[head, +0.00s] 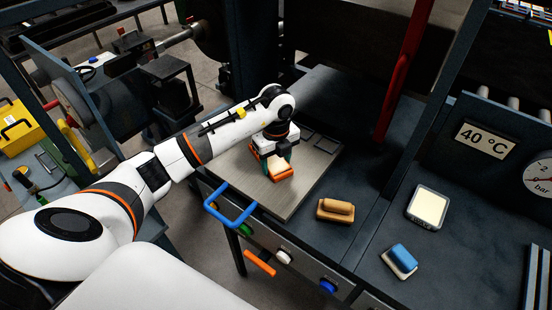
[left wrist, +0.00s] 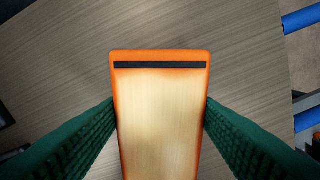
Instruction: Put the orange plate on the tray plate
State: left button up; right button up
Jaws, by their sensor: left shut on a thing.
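The orange plate (left wrist: 160,110) has an orange rim, a pale worn middle and a black bar near its far end. It lies between the two green fingers of my left gripper (left wrist: 161,115), which is shut on its sides. In the head view the gripper (head: 273,162) points down over the tray plate (head: 240,178), and the orange plate (head: 280,174) shows beneath it, partly hidden. The tray plate is a flat grey-brown board with a blue handle (head: 232,212) at its front. I cannot tell whether the orange plate touches the board. My right gripper is not in view.
A brown block (head: 336,210), a blue-topped block (head: 402,259) and a cream pad (head: 428,206) lie on the dark bench to the right. Dark square outlines (head: 320,142) mark the board's far corner. A red post (head: 402,75) rises behind. The board's front area is clear.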

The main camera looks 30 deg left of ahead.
aim_at(276, 164)
pick_arm(q)
jog(key=o, duration=1.3)
jog(key=shift+f, duration=0.1)
jog(key=shift+o, duration=0.2)
jog(key=shift+r, duration=0.4)
notch_tip(276, 164, up, 6)
jog(key=b, duration=0.3)
jog(key=shift+r, duration=0.25)
notch_tip(276, 164, up, 5)
jog(key=shift+r, duration=0.1)
